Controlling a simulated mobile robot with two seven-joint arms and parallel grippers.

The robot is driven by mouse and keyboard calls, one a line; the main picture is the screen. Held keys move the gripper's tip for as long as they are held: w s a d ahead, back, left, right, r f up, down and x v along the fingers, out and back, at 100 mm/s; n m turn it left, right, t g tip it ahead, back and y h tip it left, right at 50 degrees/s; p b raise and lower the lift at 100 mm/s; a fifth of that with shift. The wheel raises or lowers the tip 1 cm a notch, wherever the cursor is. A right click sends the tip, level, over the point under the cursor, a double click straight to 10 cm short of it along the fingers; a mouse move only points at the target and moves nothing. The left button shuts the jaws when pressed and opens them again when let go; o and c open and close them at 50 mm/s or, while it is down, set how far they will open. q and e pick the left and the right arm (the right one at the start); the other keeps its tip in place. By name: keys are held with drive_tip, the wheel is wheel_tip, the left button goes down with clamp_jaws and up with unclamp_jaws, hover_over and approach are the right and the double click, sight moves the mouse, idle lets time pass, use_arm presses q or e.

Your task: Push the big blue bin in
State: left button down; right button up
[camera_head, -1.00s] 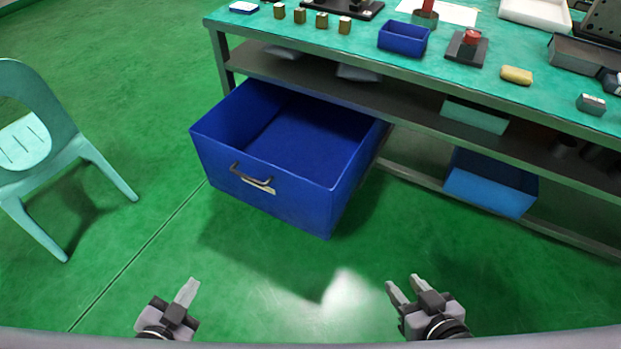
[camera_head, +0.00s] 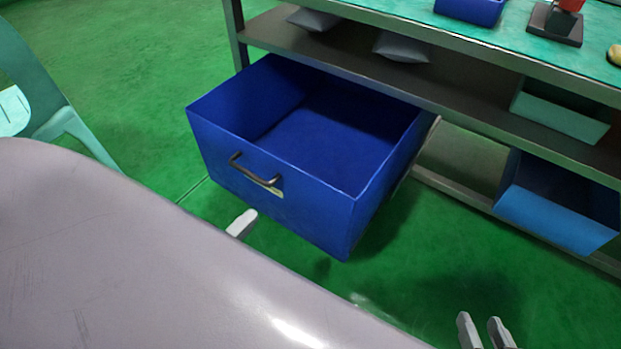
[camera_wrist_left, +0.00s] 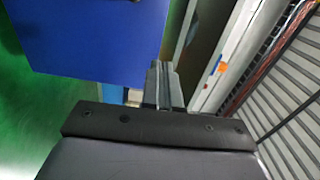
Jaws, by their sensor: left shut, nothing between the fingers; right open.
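The big blue bin (camera_head: 280,215) sticks out from under the workbench, open at the top and empty, with a dark metal handle (camera_head: 254,170) on its front face. My left gripper (camera_head: 242,223) is shut and empty. In the head view its fingertips show just in front of the bin's lower front, below the handle; I cannot tell if they touch. In the left wrist view the shut fingers (camera_wrist_left: 163,85) point toward a blue panel (camera_wrist_left: 95,40) of the bin. My right gripper (camera_head: 486,331) is open and empty, low at the right, apart from the bin.
The workbench shelf (camera_head: 400,75) runs above the bin's back. A lighter blue bin (camera_head: 555,215) stands under the bench at the right. A pale green chair (camera_head: 60,115) is at the left. Green floor lies clear between bin and right gripper.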

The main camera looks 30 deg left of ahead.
sight(296, 171)
use_arm(q)
drive_tip(key=w+b, duration=0.1)
drive_tip(key=w, duration=0.3)
drive_tip(key=w+b, duration=0.1)
drive_tip(key=w, duration=0.4)
drive_tip(key=w+d+b, duration=0.1)
drive_tip(key=w+b, duration=0.1)
drive_tip(key=w, duration=0.3)
drive_tip(key=shift+w, duration=0.1)
use_arm(e)
drive_tip(key=shift+w+a+f+m+y, duration=0.1)
drive_tip(key=shift+w+a+m+y, duration=0.15)
drive_tip(key=shift+a, duration=0.3)
drive_tip(key=shift+w+a+f+y, duration=0.1)
drive_tip(key=shift+w+a+y, duration=0.1)
drive_tip(key=shift+a+y, duration=0.25)
drive_tip(key=shift+w+a+f+m+y, duration=0.1)
drive_tip(key=shift+w+a+m+y, duration=0.1)
drive_tip(key=shift+a, duration=0.45)
